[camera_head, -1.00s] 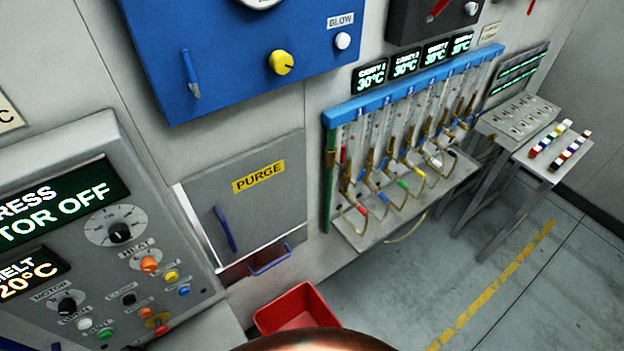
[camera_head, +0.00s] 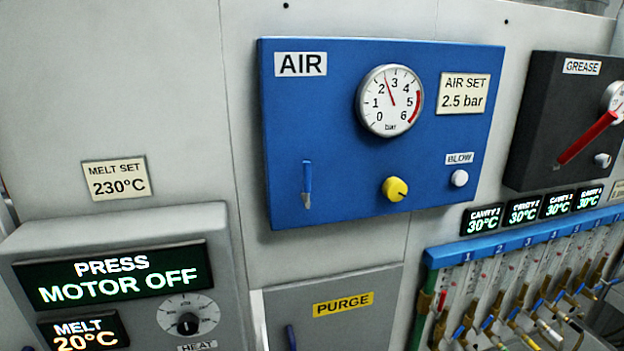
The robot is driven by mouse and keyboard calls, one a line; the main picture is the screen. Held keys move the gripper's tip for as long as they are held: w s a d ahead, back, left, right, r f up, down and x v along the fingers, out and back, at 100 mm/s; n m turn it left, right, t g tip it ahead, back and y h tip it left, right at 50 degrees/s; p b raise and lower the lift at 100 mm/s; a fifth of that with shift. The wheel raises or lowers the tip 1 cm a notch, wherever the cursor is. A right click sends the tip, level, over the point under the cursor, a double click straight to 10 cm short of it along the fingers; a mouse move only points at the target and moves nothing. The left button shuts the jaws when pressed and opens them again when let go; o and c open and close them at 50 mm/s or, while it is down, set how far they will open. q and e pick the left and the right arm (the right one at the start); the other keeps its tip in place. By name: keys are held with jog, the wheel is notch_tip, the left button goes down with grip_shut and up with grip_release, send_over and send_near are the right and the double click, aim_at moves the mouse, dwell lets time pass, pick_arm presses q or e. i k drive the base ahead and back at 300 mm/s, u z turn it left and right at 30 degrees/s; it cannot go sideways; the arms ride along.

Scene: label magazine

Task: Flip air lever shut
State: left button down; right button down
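The air lever (camera_head: 307,180) is a slim blue handle at the lower left of the blue AIR panel (camera_head: 340,150). It stands upright, with a silver metal piece at its lower end. On the panel, the round gauge (camera_head: 390,100) has its needle between 2 and 3 bar. A yellow knob (camera_head: 395,189) and a white BLOW button (camera_head: 459,178) sit to the right of the lever. Neither of my grippers is in view.
A black GREASE box (camera_head: 540,120) with a red lever (camera_head: 587,138) hangs to the right. Below are a grey PURGE door (camera_head: 330,285) and a blue-topped row of tubes (camera_head: 500,245). The grey press console (camera_head: 120,232) is at lower left. Nothing stands before the AIR panel.

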aim_at(307, 164)
jog(key=u, duration=1.65)
jog(key=k, duration=0.6)
jog(key=z, duration=1)
